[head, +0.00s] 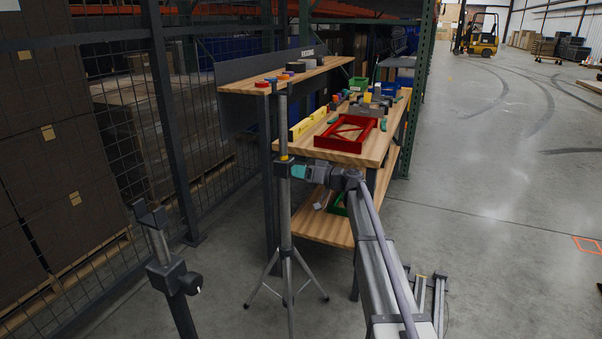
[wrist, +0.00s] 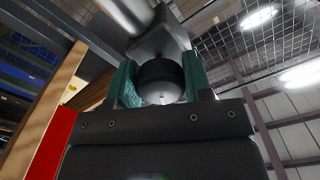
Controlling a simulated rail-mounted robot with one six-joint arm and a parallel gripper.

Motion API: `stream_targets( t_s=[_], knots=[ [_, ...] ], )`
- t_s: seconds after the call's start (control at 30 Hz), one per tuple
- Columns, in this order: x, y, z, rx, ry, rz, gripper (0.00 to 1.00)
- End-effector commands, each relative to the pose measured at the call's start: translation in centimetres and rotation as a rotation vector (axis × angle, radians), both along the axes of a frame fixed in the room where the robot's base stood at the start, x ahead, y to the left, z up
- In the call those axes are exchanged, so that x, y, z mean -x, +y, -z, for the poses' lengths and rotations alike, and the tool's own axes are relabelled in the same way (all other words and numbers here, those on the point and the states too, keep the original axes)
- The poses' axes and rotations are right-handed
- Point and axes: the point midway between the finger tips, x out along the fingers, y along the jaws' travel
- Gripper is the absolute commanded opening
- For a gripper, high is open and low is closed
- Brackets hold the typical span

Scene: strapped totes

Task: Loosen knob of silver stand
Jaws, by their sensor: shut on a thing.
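The silver stand (head: 285,215) is a tall upright pole on splayed tripod legs, left of the middle in the head view. A dark clamp collar (head: 283,166) sits partway up its pole. My gripper (head: 299,171) has teal fingers and reaches the collar from the right. In the wrist view, the black round knob (wrist: 160,80) sits between both teal fingers, and my gripper (wrist: 160,90) is shut on it. A grey metal housing (wrist: 160,38) shows behind the knob. In the head view the fingers hide the knob.
A dark stand (head: 178,300) with its own side knob stands at the front left. A wooden workbench (head: 370,155) behind carries a red frame (head: 346,134), a yellow level (head: 308,123) and small parts. A wire fence is at the left; open floor is at the right.

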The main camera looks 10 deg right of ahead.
Motion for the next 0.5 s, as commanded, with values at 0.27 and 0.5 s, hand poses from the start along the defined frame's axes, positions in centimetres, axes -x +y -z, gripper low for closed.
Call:
stream_targets(
  t_s=[0.27, 0.5],
  knots=[
    [-0.04, -0.01, 0.03, 0.073, -0.109, 0.0, 0.22],
    [-0.05, -0.01, 0.04, 0.096, -0.144, 0.0, 0.22]
  ],
)
